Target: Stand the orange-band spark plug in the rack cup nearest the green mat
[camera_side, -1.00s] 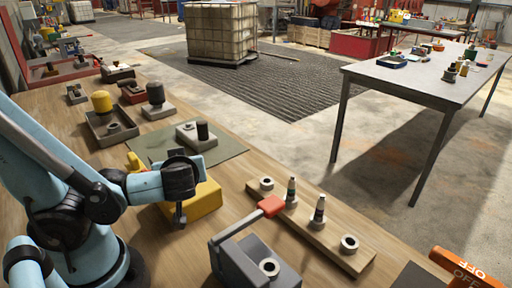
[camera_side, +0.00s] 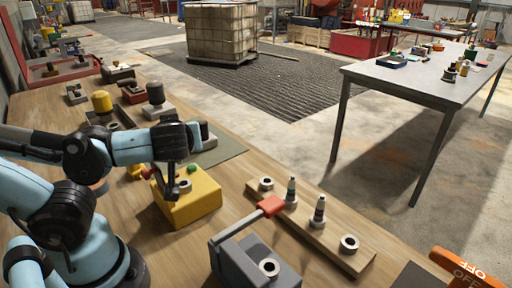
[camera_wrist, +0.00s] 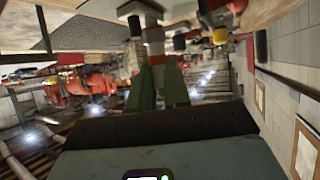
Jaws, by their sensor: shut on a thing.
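My gripper (camera_side: 171,190) is raised over the yellow block (camera_side: 197,207). In the wrist view its two green fingers (camera_wrist: 160,85) are shut on the orange-band spark plug (camera_wrist: 154,48), which shows a pale body and an orange band. In the side view the plug is hard to make out against the dark fingers. The wooden rack (camera_side: 330,243) lies to the right. Its cup nearest the green mat (camera_side: 232,151) is an empty grey ring (camera_side: 266,183). The two middle cups hold upright plugs, one green-banded (camera_side: 291,190), one dark-banded (camera_side: 319,209). The near end cup (camera_side: 349,243) is empty.
A grey block (camera_side: 262,268) with a red-ended lever (camera_side: 271,206) stands beside the rack, the red end close to its left edge. The yellow block has a grey ring and a green button (camera_side: 192,168). Several fixtures stand behind on the bench.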

